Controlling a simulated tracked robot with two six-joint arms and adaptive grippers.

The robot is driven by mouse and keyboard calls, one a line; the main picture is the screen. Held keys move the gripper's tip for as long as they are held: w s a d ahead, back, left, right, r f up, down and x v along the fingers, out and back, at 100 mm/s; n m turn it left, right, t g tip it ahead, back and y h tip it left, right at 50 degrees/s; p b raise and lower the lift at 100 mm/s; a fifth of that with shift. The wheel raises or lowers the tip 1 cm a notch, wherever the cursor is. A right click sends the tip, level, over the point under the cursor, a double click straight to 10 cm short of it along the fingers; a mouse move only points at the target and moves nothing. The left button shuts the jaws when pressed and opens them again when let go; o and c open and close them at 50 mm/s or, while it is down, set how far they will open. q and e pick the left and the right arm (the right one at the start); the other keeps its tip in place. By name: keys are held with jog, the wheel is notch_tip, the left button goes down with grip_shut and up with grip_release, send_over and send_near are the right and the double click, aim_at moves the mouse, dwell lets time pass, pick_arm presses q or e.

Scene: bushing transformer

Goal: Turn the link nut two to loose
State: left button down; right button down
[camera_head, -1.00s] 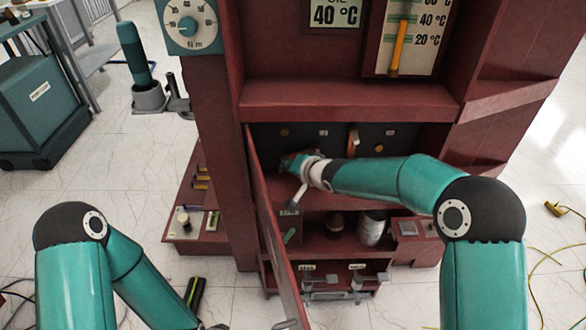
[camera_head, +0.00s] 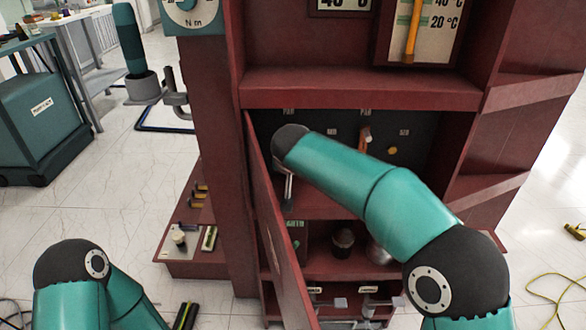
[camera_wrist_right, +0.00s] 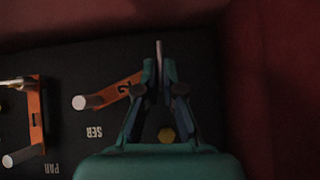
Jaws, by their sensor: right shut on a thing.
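In the right wrist view, my right gripper (camera_wrist_right: 162,80) is shut on link nut two, whose thin bar (camera_wrist_right: 158,50) stands out between the fingertips. The nut's body is hidden by the fingers. The orange link marked 2 (camera_wrist_right: 124,92) runs from the nut to a grey stud (camera_wrist_right: 88,102) beside the label SER. In the head view, my right forearm (camera_head: 345,180) reaches into the dark red cabinet and hides the gripper and nut. My left arm (camera_head: 75,280) is at the lower left; its gripper is out of frame.
A second orange link (camera_wrist_right: 36,115) with its own nut (camera_wrist_right: 20,82) is apart from the gripper; it also shows in the head view (camera_head: 365,138). The open cabinet door (camera_head: 268,215) stands close left of my arm. A shelf (camera_head: 360,92) lies above the opening.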

jog(key=shift+a+f+h, duration=0.1)
jog(key=shift+f+h, duration=0.2)
jog(key=shift+f, duration=0.2)
jog(key=c, duration=1.5)
grip_release()
jog(key=shift+o, duration=0.9)
jog(key=shift+w+f, duration=0.15)
jog(key=shift+r, duration=0.4)
jog(key=v, duration=0.7)
jog(key=shift+f, duration=0.2)
